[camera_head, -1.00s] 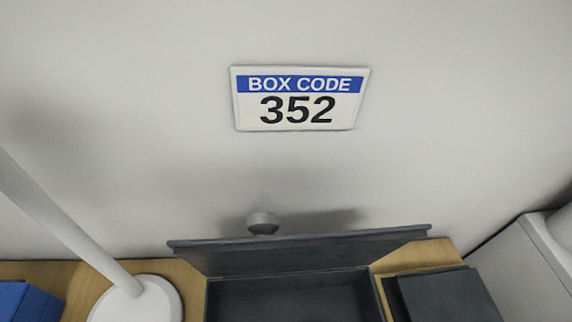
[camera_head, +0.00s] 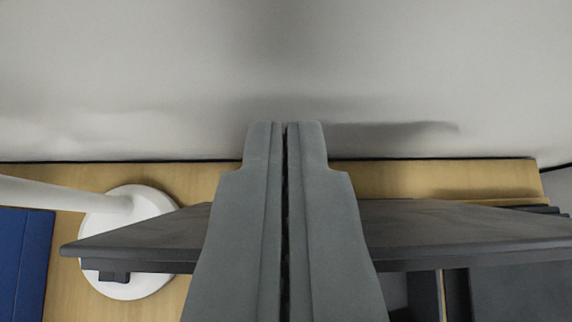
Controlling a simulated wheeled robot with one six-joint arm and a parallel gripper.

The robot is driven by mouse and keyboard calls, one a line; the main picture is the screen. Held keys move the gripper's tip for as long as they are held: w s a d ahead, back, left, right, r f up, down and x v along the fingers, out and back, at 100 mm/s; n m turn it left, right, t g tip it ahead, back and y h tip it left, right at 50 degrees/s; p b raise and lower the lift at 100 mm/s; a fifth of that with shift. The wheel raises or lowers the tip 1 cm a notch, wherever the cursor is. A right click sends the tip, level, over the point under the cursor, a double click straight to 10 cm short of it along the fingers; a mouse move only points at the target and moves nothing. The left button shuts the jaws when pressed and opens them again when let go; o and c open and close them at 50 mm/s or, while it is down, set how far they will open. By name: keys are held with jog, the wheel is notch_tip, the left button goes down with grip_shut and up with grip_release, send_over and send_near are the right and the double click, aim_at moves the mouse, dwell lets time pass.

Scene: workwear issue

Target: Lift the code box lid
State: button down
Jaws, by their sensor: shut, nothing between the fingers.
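The code box lid (camera_head: 470,235) is a wide dark grey slab across the lower part of the view. It stands raised, seen nearly edge-on, with its front edge towards me and a small dark block (camera_head: 115,272) under its left end. My gripper (camera_head: 285,128) is shut and empty, its two grey fingers together. It covers the middle of the lid, with its tips reaching past the lid towards the wall. I cannot tell whether it touches the lid. The lid's knob is not seen. A dark part of the box (camera_head: 425,297) shows below the lid at right; the rest is hidden.
A white round lamp base (camera_head: 140,205) stands at left, partly behind the lid. A blue object (camera_head: 22,262) is at the far left. Dark flat items (camera_head: 520,295) lie at lower right. The pale wall (camera_head: 285,60) rises close behind the wooden surface (camera_head: 430,178).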

jog(key=shift+x, duration=0.8)
jog(key=shift+s, duration=0.15)
jog(key=shift+s+f+t, duration=0.15)
jog(key=shift+s+t, duration=0.95)
jog(key=shift+s, duration=0.25)
jog(key=shift+t, duration=0.3)
jog(key=s, duration=0.2)
jog(key=s+f, duration=0.1)
jog(key=s, duration=0.1)
jog(key=shift+f, duration=0.15)
